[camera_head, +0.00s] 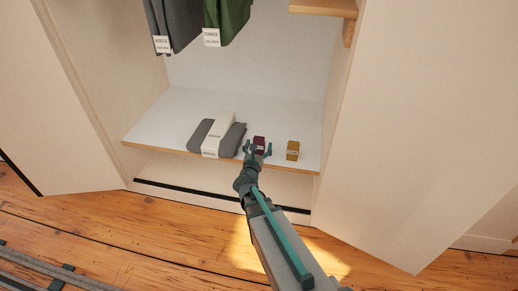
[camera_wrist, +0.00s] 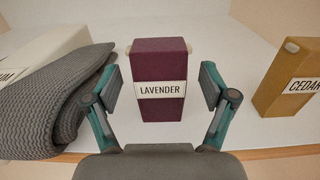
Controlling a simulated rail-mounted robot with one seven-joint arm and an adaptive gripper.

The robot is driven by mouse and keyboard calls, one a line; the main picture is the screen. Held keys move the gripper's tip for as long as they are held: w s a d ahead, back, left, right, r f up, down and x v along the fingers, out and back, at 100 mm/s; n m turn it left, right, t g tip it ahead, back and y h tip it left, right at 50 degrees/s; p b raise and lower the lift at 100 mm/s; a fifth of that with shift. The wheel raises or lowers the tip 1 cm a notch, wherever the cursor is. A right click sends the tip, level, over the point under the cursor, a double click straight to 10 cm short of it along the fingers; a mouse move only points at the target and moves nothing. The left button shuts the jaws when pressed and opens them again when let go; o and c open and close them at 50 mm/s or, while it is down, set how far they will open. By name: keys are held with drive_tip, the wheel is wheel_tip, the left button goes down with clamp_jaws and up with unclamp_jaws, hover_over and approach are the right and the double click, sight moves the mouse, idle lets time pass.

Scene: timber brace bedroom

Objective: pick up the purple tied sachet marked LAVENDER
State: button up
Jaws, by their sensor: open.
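The lavender item is a purple box-shaped packet (camera_wrist: 158,60) with a white label reading LAVENDER; no tie shows on it. It stands upright on the white wardrobe shelf (camera_head: 183,104), and in the head view it is a small dark purple block (camera_head: 259,141). My gripper (camera_wrist: 160,88) is open in the wrist view, with one finger on each side of the packet and a gap on both sides. In the head view my gripper (camera_head: 257,151) is at the shelf's front edge, partly covering the packet's lower part.
A folded grey textile (camera_head: 232,138) with a white band lies left of the packet, close to my left finger. A mustard box (camera_head: 293,150) labelled CEDAR, partly cut off in the wrist view, stands to the right. Grey and green garments (camera_head: 230,18) hang above. Open doors flank the wardrobe.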

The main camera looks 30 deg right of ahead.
drive_tip(key=shift+w+d, duration=0.2)
drive_tip(key=c, duration=1.2)
drive_tip(key=shift+r, duration=0.2)
